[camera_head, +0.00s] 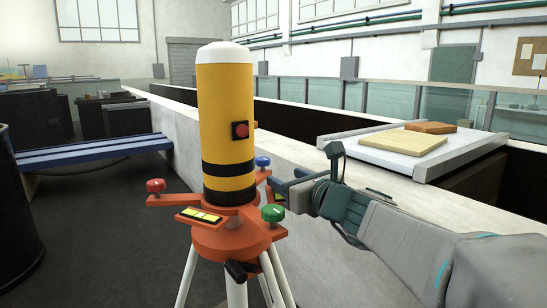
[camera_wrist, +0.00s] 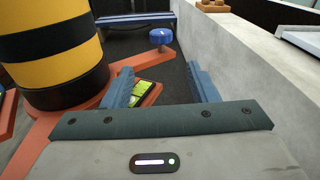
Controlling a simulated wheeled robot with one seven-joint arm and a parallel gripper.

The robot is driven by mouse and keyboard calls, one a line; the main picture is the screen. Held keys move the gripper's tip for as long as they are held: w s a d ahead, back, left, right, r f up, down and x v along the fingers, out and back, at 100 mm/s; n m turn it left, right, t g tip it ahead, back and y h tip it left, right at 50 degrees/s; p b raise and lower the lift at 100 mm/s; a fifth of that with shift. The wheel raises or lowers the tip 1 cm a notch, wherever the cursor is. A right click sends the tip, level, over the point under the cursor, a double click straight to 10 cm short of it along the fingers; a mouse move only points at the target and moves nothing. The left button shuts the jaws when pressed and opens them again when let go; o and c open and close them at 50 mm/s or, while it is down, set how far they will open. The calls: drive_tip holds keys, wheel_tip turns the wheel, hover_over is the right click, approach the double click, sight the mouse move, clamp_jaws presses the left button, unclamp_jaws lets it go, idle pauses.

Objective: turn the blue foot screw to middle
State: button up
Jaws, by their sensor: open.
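The blue foot screw (camera_head: 262,161) is a round blue knob at the end of an orange arm, partly behind the yellow cylinder in the head view. In the wrist view the blue foot screw (camera_wrist: 160,38) stands beyond the fingertips, roughly centred between them, with a pale mark on its top. My gripper (camera_head: 304,170) is to the right of the instrument; in the wrist view my gripper (camera_wrist: 162,78) is open and empty. The fingers do not touch the knob. The yellow cylinder (camera_head: 225,110) with black bands stands upright on the orange base (camera_head: 232,238).
A red foot screw (camera_head: 155,186) and a green foot screw (camera_head: 272,212) sit on the other arms. A yellow-green panel (camera_wrist: 140,92) shows near the left finger. A pale wall (camera_wrist: 250,60) runs along the right. Dark floor lies between wall and instrument.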

sight(269, 162)
drive_tip(key=w+d+r+n+g+y+p, duration=0.1)
drive_tip(key=w+d+n+g+y+p, duration=0.35)
drive_tip(key=p, duration=1.35)
drive_tip(key=shift+g+y, duration=0.45)
drive_tip(key=shift+y, duration=0.4)
drive_tip(key=p+x, duration=0.1)
drive_tip(key=x, duration=0.7)
drive_tip(key=p+x, duration=0.1)
drive_tip(key=x, duration=0.3)
drive_tip(key=shift+s+a+p, duration=0.25)
drive_tip(key=shift+s+p, duration=0.05)
drive_tip(key=shift+f, duration=0.1)
drive_tip(key=c, duration=1)
drive_tip(key=shift+o, duration=0.2)
drive_tip(key=shift+b, duration=0.35)
